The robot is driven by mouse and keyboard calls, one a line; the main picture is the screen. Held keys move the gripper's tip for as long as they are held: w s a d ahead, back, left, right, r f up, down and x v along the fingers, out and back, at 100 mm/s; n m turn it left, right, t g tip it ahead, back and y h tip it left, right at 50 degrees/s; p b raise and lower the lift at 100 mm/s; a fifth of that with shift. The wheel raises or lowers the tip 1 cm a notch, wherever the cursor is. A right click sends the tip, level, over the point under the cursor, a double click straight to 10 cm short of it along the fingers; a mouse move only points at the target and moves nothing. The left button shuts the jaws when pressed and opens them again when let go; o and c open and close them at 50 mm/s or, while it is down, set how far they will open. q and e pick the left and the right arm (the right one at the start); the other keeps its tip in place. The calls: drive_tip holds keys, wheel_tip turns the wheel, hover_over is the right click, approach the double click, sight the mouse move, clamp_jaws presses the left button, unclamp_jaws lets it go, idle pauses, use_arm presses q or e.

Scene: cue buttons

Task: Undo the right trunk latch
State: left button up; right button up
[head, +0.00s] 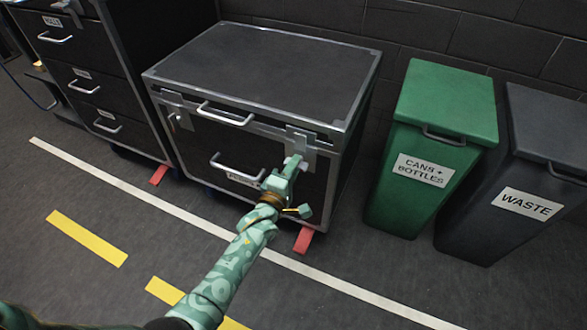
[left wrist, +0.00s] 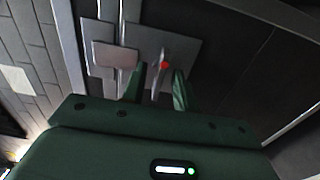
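The black trunk (head: 262,62) with silver edges stands against the wall, its lid down. Its right latch (head: 302,140) is a metal plate at the upper right of the front. My left gripper (head: 292,168) is right at this latch and partly covers it. In the left wrist view, the latch plate (left wrist: 183,52) lies ahead of the left gripper (left wrist: 159,88). A narrow metal lever (left wrist: 160,74) shows between the two green fingers, which stand apart. I cannot tell whether either finger touches it. The left latch (head: 178,112) is at the trunk's upper left. My right gripper is not in view.
A black drawer cabinet (head: 95,92) stands left of the trunk. A green bin (head: 445,105) and a dark waste bin (head: 520,165) stand to its right. Red wheel chocks (head: 304,239) lie at the trunk's base. The floor in front is clear, with painted lines.

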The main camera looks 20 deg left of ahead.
use_arm(q)
clamp_jaws()
drive_tip(key=shift+m, duration=0.3)
drive_tip(key=m+p, duration=0.1)
drive_tip(key=m, duration=1.6)
drive_tip(key=shift+s+f+p, duration=0.1)
drive_tip(key=shift+p, duration=0.3)
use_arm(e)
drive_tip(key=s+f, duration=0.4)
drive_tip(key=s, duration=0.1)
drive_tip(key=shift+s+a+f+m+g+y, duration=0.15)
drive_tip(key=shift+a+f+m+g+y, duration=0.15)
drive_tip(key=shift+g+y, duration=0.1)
use_arm(q)
drive_tip(key=shift+m, duration=0.3)
